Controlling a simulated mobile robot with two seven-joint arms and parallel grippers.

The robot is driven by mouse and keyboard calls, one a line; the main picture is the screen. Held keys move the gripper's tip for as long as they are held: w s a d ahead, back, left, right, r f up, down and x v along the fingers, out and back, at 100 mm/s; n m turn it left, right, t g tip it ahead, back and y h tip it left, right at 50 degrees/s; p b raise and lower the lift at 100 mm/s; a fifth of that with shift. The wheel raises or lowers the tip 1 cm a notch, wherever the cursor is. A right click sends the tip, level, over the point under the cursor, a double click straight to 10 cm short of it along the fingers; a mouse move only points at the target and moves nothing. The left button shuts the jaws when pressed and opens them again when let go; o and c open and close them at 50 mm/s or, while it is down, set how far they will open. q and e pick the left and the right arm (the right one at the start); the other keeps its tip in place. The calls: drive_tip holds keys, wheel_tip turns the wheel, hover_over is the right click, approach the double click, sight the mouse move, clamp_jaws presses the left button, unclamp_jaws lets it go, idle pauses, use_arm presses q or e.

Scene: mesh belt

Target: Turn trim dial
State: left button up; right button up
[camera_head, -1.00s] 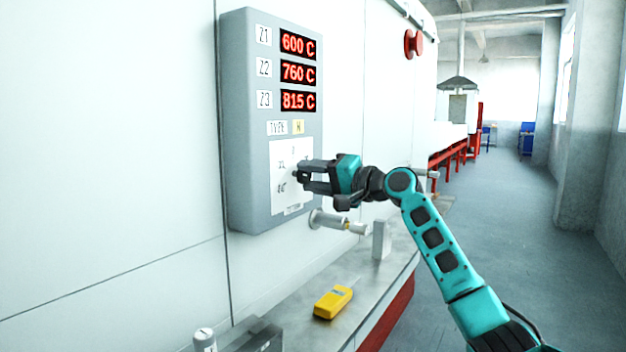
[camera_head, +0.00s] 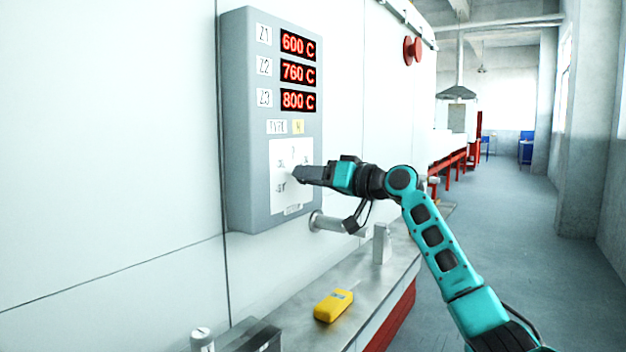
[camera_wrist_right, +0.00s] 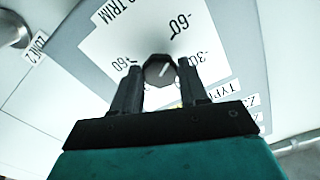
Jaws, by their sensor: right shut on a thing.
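The trim dial (camera_wrist_right: 158,70) is a dark knob with a white pointer line, on a white scale plate (camera_wrist_right: 106,55) marked with numbers such as 60 and 30. In the head view the plate (camera_head: 280,206) is on the grey control panel (camera_head: 250,190), and my gripper hides the dial. My right gripper (camera_head: 298,174) reaches the plate from the right. In the right wrist view its fingers (camera_wrist_right: 158,78) are on either side of the dial, shut on it. The panel's Z3 display (camera_head: 298,100) reads 800 C. My left gripper is not in view.
Z1 reads 600 C and Z2 reads 760 C. A metal pipe stub (camera_head: 330,222) sticks out below the panel. A yellow handheld device (camera_head: 333,305) lies on the metal ledge (camera_head: 300,318). The aisle at right is clear.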

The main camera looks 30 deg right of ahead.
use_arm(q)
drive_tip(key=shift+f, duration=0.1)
use_arm(e)
drive_tip(key=shift+f+n, duration=0.1)
drive_tip(key=shift+n, duration=0.2)
drive_tip(key=o, duration=1.1)
drive_tip(key=shift+c, duration=0.2)
use_arm(q)
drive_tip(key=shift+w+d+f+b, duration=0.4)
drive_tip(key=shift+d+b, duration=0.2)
drive_tip(key=shift+b, duration=0.7)
use_arm(e)
drive_tip(key=v, duration=1.3)
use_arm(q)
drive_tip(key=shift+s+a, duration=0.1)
